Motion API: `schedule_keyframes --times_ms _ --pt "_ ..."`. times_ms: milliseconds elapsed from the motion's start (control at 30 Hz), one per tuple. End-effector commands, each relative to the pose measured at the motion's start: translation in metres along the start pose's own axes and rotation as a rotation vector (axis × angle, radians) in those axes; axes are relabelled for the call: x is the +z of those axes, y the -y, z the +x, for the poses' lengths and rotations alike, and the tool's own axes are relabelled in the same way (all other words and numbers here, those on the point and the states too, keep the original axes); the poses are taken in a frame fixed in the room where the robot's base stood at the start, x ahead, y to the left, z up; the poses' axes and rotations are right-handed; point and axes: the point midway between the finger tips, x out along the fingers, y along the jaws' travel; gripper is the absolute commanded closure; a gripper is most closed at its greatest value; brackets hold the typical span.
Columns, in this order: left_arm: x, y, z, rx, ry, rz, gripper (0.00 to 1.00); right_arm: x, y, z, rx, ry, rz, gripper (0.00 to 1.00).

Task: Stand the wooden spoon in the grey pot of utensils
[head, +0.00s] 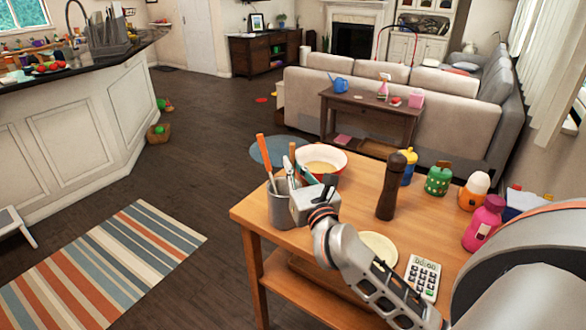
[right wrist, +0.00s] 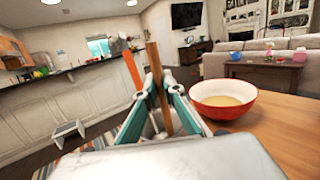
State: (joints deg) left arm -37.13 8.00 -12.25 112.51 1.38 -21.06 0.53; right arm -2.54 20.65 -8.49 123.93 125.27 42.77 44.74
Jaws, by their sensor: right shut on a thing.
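The grey pot of utensils (head: 282,208) stands near the left corner of the wooden table. An orange-handled utensil (head: 265,160) leans out of it; it also shows in the right wrist view (right wrist: 131,70). My right gripper (head: 298,183) is at the pot's rim, on its right side. In the right wrist view, its teal fingers (right wrist: 160,97) are shut on the brown wooden spoon (right wrist: 155,70), which is nearly upright. The spoon's top also shows in the head view (head: 292,155). Its lower end is hidden by the gripper and pot, so I cannot tell how deep it sits. My left gripper is out of view.
A red-and-white bowl (head: 321,162) stands just behind the gripper. A dark pepper mill (head: 391,187), a pale plate (head: 378,248), a calculator (head: 422,276) and several bottles stand on the table (head: 262,216) to the right. A striped rug lies on the floor at left.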

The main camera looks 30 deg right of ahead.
Motion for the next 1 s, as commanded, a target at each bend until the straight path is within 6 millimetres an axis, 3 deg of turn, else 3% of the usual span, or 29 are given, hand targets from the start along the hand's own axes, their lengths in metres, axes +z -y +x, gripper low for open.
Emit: schedule_keyframes --times_ms 433,500,533,1000 --pt "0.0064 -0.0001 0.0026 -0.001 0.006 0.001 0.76 -0.0061 0.0002 -0.0008 0.000 0.002 0.000 1.00" --pt "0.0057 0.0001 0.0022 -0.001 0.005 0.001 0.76 -0.0056 0.0003 -0.0007 0.000 0.002 0.000 0.79" --pt "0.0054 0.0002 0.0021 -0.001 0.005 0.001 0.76 -0.0054 0.0002 -0.0007 0.000 0.001 0.000 0.75" --pt "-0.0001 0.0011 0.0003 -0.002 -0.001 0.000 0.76 -0.0021 0.0000 -0.0050 0.000 0.000 0.000 0.75"
